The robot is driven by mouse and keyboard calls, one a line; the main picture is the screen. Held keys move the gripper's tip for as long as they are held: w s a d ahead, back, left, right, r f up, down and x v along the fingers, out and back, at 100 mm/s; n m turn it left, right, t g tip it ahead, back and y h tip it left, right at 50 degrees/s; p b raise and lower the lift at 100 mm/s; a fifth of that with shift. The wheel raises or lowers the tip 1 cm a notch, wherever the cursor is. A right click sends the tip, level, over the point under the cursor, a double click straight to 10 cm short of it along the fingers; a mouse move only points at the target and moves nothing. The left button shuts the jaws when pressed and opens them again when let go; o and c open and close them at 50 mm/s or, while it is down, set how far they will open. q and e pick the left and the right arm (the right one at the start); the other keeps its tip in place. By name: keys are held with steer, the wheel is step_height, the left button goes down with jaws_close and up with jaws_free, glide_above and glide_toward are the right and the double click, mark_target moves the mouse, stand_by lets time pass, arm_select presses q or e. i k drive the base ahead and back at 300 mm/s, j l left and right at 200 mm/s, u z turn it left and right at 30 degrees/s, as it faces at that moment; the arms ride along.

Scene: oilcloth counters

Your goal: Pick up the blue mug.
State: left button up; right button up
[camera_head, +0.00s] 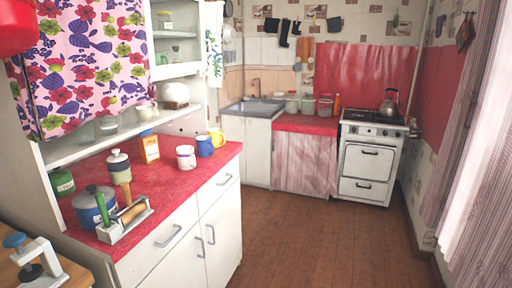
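The blue mug (205,146) stands upright on the red oilcloth counter (165,172) of the white cabinet at the left, near its far end. A yellow mug or small pitcher (217,137) stands just behind it to the right, close to it or touching. A white cup with a dark band (186,158) stands to its left and nearer to me. Neither of my grippers shows in this view.
An orange-yellow carton (149,147), a lidded jar (119,167), a blue pot (94,207) and a metal holder with utensils (126,220) stand on the same counter. Shelves rise behind. The brown floor (300,240) is clear toward the stove (371,155).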

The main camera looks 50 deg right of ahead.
mark_target(205, 147)
steer(key=z, duration=1.3)
